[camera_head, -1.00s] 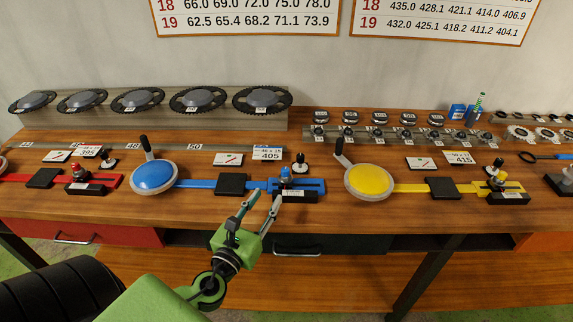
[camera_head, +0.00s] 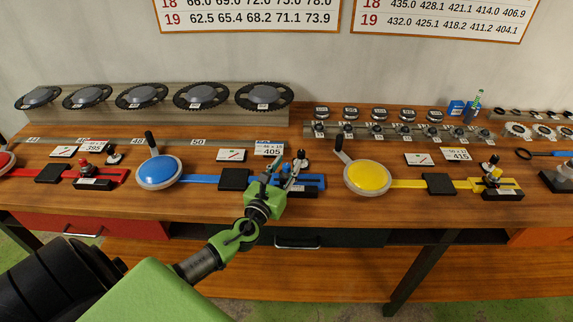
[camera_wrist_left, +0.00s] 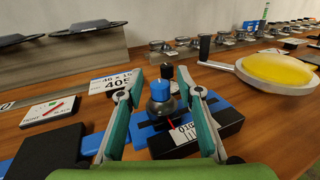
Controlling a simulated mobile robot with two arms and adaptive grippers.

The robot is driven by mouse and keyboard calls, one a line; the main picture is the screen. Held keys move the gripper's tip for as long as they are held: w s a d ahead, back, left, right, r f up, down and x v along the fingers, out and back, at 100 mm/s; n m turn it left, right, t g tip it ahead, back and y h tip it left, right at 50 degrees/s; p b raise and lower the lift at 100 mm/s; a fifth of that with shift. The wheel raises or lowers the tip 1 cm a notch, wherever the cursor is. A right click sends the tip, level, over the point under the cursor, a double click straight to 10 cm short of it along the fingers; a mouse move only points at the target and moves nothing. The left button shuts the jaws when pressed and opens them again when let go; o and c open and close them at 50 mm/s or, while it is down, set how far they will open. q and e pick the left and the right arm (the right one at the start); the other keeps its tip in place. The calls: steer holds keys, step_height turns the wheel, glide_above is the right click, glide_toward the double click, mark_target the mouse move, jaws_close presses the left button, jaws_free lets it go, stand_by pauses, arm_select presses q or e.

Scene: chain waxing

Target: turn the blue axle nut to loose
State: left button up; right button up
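The blue axle nut (camera_wrist_left: 160,92) sits on top of a dark round base on the blue slotted slide (camera_wrist_left: 200,103). A black block with a white label (camera_wrist_left: 184,132) is in front of it. My left gripper (camera_wrist_left: 163,78) is open, with one finger on each side of the nut and gaps showing between. In the head view my left gripper (camera_head: 285,174) reaches over the blue slide (camera_head: 312,181) and mostly hides the nut. A black-topped knob (camera_head: 301,157) stands just behind. My right gripper is not in view.
A blue disc with a crank handle (camera_head: 158,172) lies to the left, a yellow disc (camera_head: 368,177) to the right. A black pad (camera_head: 234,179) and a 405 card (camera_head: 269,148) are close to the gripper. Chainrings (camera_head: 202,95) stand behind.

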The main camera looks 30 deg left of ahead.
arm_select(q)
steer(key=shift+w, duration=0.1)
steer(key=c, duration=0.8)
jaws_close()
